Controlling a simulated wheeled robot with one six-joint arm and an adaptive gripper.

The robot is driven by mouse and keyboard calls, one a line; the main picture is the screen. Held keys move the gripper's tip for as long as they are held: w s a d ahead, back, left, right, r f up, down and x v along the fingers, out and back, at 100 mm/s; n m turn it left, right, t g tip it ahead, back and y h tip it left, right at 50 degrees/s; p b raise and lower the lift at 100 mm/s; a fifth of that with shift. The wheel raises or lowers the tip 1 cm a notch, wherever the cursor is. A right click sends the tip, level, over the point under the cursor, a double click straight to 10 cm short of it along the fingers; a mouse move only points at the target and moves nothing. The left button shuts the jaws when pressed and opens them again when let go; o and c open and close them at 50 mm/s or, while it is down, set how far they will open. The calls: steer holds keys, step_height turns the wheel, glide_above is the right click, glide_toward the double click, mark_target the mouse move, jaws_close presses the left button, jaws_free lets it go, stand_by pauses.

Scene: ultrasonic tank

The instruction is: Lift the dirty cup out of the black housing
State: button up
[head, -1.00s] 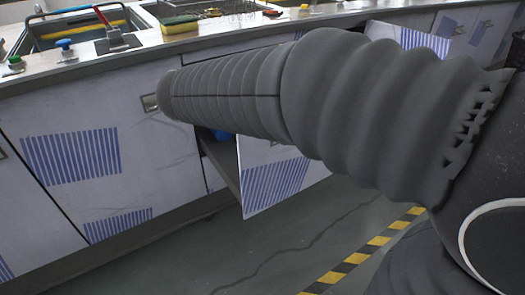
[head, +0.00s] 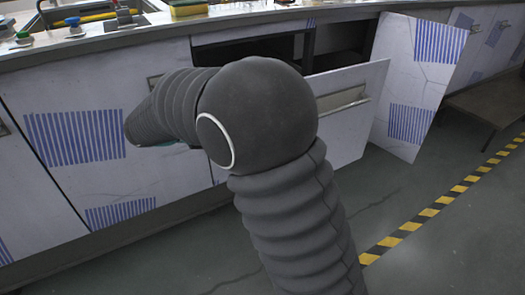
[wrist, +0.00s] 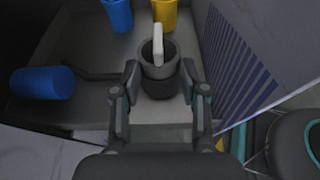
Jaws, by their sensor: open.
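In the wrist view, a dark round housing (wrist: 158,89) stands on a grey shelf between my fingers. A dark grey round vessel, apparently the dirty cup (wrist: 147,69), sits at its top. A pale upright bar (wrist: 158,45) shows over its opening; I cannot tell what it belongs to. My gripper (wrist: 160,68) is open, one finger on each side of the housing, with no clear contact seen. In the head view my arm hides the gripper and the cup.
A blue cup (wrist: 42,83) lies on its side at the left. Another blue cup (wrist: 118,14) and a yellow cup (wrist: 165,12) stand farther back. A striped panel (wrist: 232,70) is close on the right. Open cabinet doors (head: 350,105) show in the head view.

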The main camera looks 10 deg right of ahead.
steer(key=b+x, duration=0.1)
steer(key=x, duration=0.6)
steer(key=shift+d+f, duration=0.15)
steer(key=shift+d, duration=0.1)
steer(key=shift+b+x, duration=0.55)
steer(key=shift+x, duration=2.15)
steer(key=shift+w, duration=0.2)
jaws_close()
